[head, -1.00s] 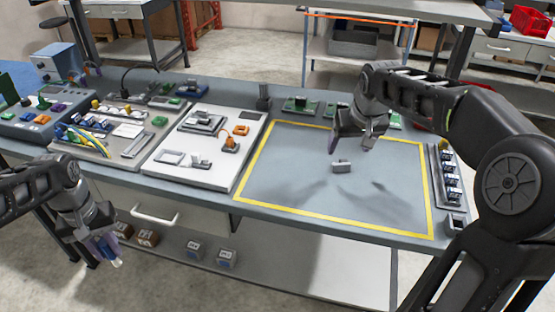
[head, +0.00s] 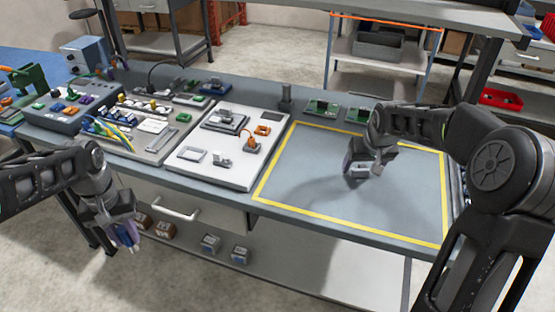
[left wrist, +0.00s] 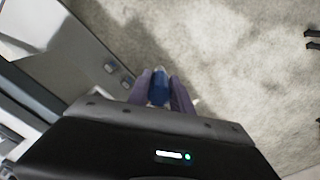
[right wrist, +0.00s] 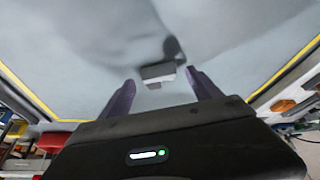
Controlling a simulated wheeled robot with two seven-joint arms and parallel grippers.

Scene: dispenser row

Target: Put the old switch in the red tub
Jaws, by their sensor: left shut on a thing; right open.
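My right gripper (head: 357,168) is low over the mat at this block. In the right wrist view its fingers (right wrist: 158,88) are open, with the block just beyond and between the tips. In the head view the gripper largely hides the block. My left gripper (head: 126,238) hangs in front of the bench, shut on a small blue thing (left wrist: 158,88).
Left of the mat is a white panel (head: 205,170) with mounted parts, then a panel with coloured wires (head: 125,140). Green boards (head: 322,108) and a dark post (head: 286,97) stand along the mat's back edge. The mat around the block is clear.

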